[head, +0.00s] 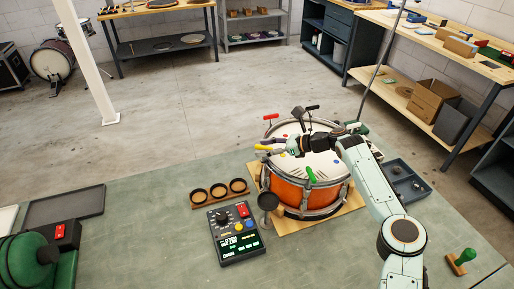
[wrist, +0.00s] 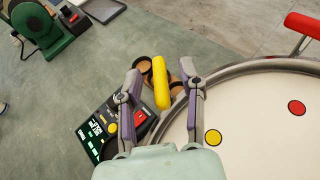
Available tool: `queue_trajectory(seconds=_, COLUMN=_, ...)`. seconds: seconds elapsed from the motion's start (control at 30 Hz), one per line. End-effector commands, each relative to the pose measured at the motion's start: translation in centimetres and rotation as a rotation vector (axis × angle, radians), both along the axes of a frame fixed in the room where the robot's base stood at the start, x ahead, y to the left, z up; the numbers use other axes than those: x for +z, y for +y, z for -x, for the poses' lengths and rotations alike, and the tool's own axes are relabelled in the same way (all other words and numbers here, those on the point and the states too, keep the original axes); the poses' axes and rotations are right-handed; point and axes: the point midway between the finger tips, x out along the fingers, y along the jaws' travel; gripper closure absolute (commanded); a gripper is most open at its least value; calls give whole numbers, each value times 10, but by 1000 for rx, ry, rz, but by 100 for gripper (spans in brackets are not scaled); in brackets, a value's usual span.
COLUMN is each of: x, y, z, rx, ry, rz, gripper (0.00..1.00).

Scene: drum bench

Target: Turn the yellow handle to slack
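The yellow handle (wrist: 160,82) shows in the wrist view as a bar at the drum's rim, between the two fingers of my gripper (wrist: 158,72). The fingers stand apart with a gap on each side of the handle, so my gripper is open and not clamped on it. In the head view, the yellow handle (head: 262,147) sticks out at the left of the drum's top rim, and my gripper (head: 272,148) is at it. The orange drum (head: 283,188) sits upright on a wooden board. I cannot tell whether the fingers are at the handle's height.
A red handle (head: 270,117) and a green handle (head: 311,175) stand on the same rim. A control box (head: 236,244) with a lit display and a wooden rack of round cups (head: 218,193) stand left of the drum. A blue-grey tray (head: 405,181) is to its right.

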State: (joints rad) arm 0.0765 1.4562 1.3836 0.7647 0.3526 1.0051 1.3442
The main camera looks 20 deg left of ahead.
Motion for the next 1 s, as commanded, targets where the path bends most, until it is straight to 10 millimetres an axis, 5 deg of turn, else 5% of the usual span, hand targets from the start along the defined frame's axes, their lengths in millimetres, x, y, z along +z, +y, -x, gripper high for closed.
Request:
queue_trajectory(seconds=0.4, x=32, y=-77, z=-9, rx=-1, ry=0, rz=0, gripper=61)
queue_trajectory(seconds=0.77, x=36, y=-85, z=-10, rx=2, ry=1, rz=0, gripper=61)
queue_trajectory(seconds=0.9, x=34, y=-85, z=-16, rx=-24, ry=-16, rz=5, gripper=23)
queue_trajectory(seconds=1.0, x=30, y=-87, z=-42, rx=-142, ry=-79, rz=29, gripper=17)
